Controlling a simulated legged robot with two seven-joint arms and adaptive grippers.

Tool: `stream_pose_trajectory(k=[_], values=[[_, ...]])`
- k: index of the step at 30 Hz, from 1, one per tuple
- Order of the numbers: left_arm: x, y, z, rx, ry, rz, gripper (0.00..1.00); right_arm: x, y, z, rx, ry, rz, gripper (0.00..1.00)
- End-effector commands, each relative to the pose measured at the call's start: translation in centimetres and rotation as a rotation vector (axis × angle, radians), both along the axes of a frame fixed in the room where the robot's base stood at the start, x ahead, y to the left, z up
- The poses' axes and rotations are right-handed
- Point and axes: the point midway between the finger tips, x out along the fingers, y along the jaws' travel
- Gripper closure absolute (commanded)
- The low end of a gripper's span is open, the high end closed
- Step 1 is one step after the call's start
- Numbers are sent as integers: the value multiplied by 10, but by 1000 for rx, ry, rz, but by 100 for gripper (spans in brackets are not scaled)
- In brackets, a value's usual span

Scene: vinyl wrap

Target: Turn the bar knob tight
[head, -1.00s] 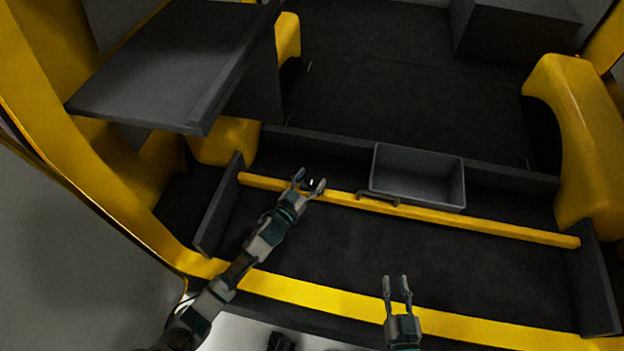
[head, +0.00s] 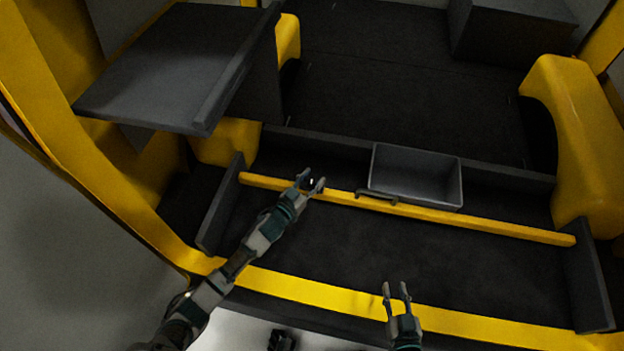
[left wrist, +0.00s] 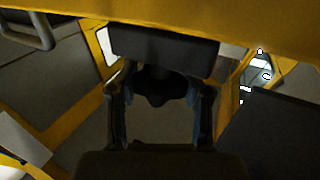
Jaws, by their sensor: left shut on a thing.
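The yellow bar (head: 470,217) runs across the dark cargo floor with a dark handle (head: 376,196) on it. My left gripper (head: 311,182) is at the bar, left of the handle. In the left wrist view the dark, lobed bar knob (left wrist: 160,88) sits under a dark block (left wrist: 165,45) below the yellow bar. The fingers of my left gripper (left wrist: 160,105) stand on both sides of the knob, shut on it. The knob cannot be made out in the head view. My right gripper (head: 397,290) is open and empty, over the front yellow edge.
A grey open bin (head: 415,177) stands behind the bar. A dark shelf (head: 170,70) juts out at the upper left. Dark side panels (head: 588,275) close the bar's ends. The floor (head: 400,245) between the bar and the front yellow strip (head: 310,295) is clear.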

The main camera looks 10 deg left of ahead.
Motion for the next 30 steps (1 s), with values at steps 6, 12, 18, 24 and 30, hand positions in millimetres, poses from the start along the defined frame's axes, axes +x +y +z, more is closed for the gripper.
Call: stream_pose_trajectory(k=[6, 12, 18, 24, 30], values=[[1, 0, 3, 0, -8, -1, 86, 0, 1, 0, 1, -2, 0, 69], [1, 0, 2, -1, -6, -1, 25, 2, 1, -1, 1, -1, 0, 69], [0, 0, 1, -1, -4, -1, 25, 2, 1, 0, 2, -2, -1, 69], [-17, 7, -1, 1, -1, -1, 25, 0, 1, 1, 2, -5, 0, 69], [-58, 25, -1, 1, -1, -2, 25, 0, 1, 1, 2, -5, 0, 69]])
